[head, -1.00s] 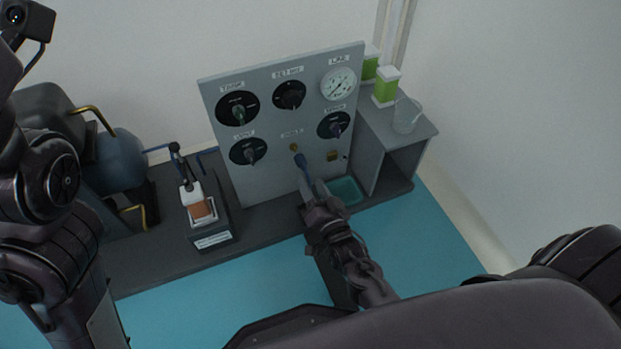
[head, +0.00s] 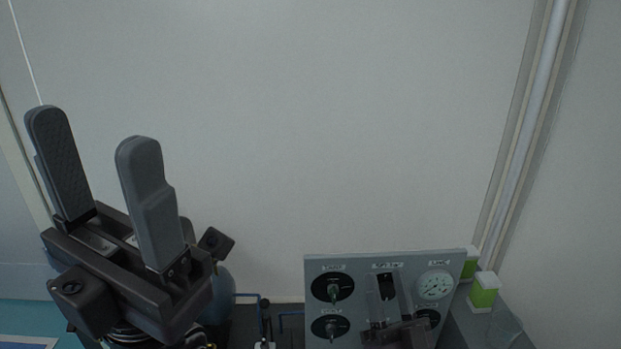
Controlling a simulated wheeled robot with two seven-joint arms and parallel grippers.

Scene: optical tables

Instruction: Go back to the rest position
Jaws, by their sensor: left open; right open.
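My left gripper (head: 97,180) is raised large and close on the left. Its two grey fingers point up and stand apart, with nothing between them. My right gripper (head: 394,300) is low at the lower right, in front of the grey control panel (head: 455,262). Its fingers point up and cover part of the panel's middle dials. It is partly cut off by the bottom edge. I see nothing held in it.
The panel carries black dials (head: 333,287) and a round white gauge (head: 435,285). Green containers with white lids (head: 484,291) and a clear beaker (head: 507,328) stand to its right. A blue-grey tank (head: 222,293) is partly behind my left gripper. Bare wall fills the upper view.

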